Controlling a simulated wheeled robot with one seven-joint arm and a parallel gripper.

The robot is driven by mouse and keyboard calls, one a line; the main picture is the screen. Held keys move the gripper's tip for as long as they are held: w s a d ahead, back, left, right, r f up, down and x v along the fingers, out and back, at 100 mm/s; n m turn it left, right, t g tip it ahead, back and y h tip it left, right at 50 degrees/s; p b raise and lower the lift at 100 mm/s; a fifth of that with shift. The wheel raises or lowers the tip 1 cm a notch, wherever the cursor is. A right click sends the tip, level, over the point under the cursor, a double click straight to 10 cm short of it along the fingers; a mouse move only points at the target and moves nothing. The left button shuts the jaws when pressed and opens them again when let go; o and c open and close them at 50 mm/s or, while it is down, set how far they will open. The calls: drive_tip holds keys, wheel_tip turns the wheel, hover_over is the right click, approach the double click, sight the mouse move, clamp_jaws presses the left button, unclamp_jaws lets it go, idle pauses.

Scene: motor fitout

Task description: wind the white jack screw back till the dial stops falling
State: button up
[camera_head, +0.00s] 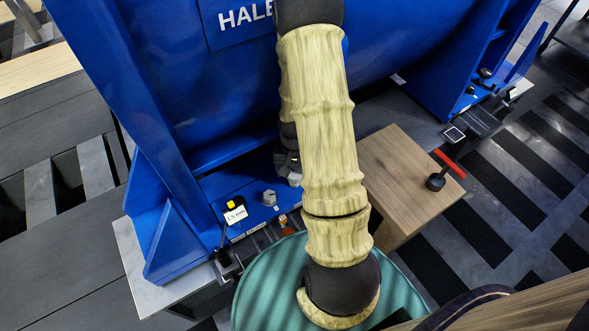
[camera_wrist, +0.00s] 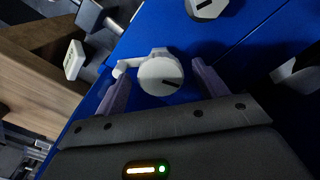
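In the wrist view a round white screw head (camera_wrist: 160,77) with a dark line on its face sits on the blue motor foot, and I take it for the white jack screw. A pale lug sticks out at its left. My gripper (camera_wrist: 160,68) is open, one finger on each side of the head, with gaps visible between fingers and head. In the head view my arm hides most of the gripper and this screw. No dial face can be read. A small white square item (camera_wrist: 73,60) shows at the left of the wrist view, its face unreadable.
A grey hex bolt (camera_wrist: 205,8) is close beyond the screw. A "1.5 mm" card (camera_head: 236,216) and another bolt (camera_head: 269,198) are on the left foot. A wooden box (camera_head: 400,190) carries a red-handled mallet (camera_head: 440,178). A green drum top (camera_head: 265,280) stands in front.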

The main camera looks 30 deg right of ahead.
sight(294, 173)
wheel_tip(294, 173, up, 12)
drive_tip(key=p, duration=0.4)
drive_tip(key=shift+p, duration=0.3)
idle(1.6)
drive_tip(key=s+a+r+n+t, duration=0.1)
drive_tip(key=s+a+r+n, duration=0.2)
drive_tip(key=a+r, duration=0.3)
drive_tip(key=s+a+r+n+t, duration=0.1)
drive_tip(key=s+a+r+n, duration=0.2)
drive_tip(key=a+r, duration=0.2)
drive_tip(key=shift+s+a+r+n+t, duration=0.3)
drive_tip(key=shift+a+r+n, duration=0.1)
drive_tip(key=shift+r, duration=0.55)
